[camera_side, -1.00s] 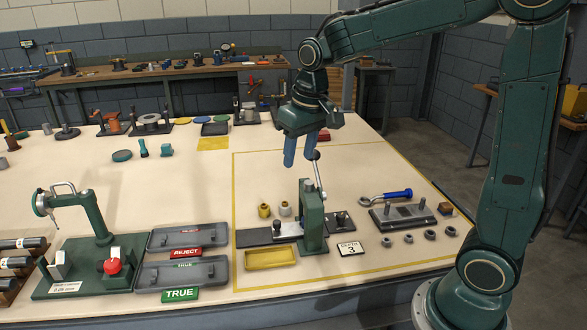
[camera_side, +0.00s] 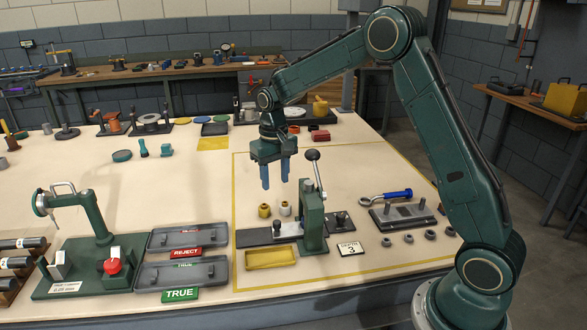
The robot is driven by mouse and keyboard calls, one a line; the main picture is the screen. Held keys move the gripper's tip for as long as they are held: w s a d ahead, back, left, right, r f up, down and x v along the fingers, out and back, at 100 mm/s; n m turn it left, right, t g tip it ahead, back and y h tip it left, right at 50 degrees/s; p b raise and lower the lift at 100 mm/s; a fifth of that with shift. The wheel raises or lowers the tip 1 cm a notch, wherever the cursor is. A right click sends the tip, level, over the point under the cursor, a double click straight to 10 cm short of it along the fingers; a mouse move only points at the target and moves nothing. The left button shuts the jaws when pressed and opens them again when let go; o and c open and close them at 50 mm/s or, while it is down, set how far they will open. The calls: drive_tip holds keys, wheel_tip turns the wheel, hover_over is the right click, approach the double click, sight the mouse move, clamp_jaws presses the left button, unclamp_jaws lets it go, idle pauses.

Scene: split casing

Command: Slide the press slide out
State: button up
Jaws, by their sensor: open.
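The green press (camera_side: 312,222) stands upright inside the yellow-lined area, its lever (camera_side: 317,172) with a dark ball knob tilted up. The press slide looks like the dark flat bar (camera_side: 252,237) low at the press's left side, with a small dark knob (camera_side: 277,229) standing on it. How far it runs inside the press is hidden. My gripper (camera_side: 275,184) points down with its two blue fingers apart and nothing between them. It hangs above the slide's knob in the picture, clear of it and left of the lever.
A yellow tray (camera_side: 270,258) lies in front of the slide. A depth sign (camera_side: 349,250) and a grey pin block (camera_side: 402,216) are right of the press.

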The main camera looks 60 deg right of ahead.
sight(276, 222)
drive_tip(key=shift+f, duration=0.1)
drive_tip(key=shift+f, duration=6.8)
drive_tip(key=shift+c, duration=0.4)
clamp_jaws()
